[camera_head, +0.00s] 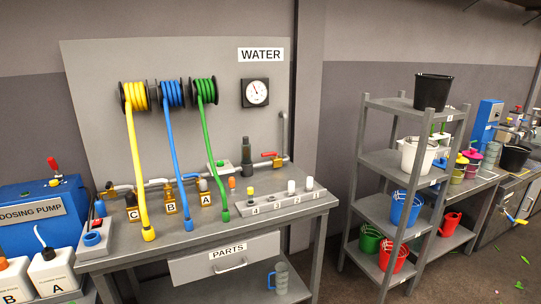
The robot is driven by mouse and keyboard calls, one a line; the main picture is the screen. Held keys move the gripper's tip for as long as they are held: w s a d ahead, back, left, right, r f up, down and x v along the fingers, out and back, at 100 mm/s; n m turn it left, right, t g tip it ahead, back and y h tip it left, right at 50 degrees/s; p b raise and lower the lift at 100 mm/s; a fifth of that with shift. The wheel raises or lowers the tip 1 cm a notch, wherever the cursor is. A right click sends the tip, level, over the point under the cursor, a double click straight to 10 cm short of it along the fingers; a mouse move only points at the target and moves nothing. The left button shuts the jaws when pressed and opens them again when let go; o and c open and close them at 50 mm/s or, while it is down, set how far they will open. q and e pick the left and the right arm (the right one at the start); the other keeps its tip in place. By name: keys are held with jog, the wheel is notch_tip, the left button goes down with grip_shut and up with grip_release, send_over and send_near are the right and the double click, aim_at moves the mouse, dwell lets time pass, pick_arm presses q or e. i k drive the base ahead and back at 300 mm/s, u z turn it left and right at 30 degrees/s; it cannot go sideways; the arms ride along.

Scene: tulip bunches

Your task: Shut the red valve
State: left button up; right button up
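A red-handled valve (270,155) sits on the pipe at the right of the grey workbench, below the round gauge. Its handle looks roughly level, along the pipe; the view is too small to tell its exact setting. A red knob (52,163) stands on top of the blue dosing pump. Neither of my grippers is in view.
Yellow (138,165), blue (176,150) and green hoses (213,150) hang from reels onto the workbench (180,246). A gauge (256,92) is on the back panel. A shelf (379,208) with several buckets stands at the right. Floor between bench and shelf looks clear.

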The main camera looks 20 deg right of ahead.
aim_at(273, 153)
jog(key=u, duration=0.9)
jog(key=k, duration=0.15)
jog(key=z, duration=2.05)
jog(key=i, duration=1.65)
jog(key=u, duration=0.65)
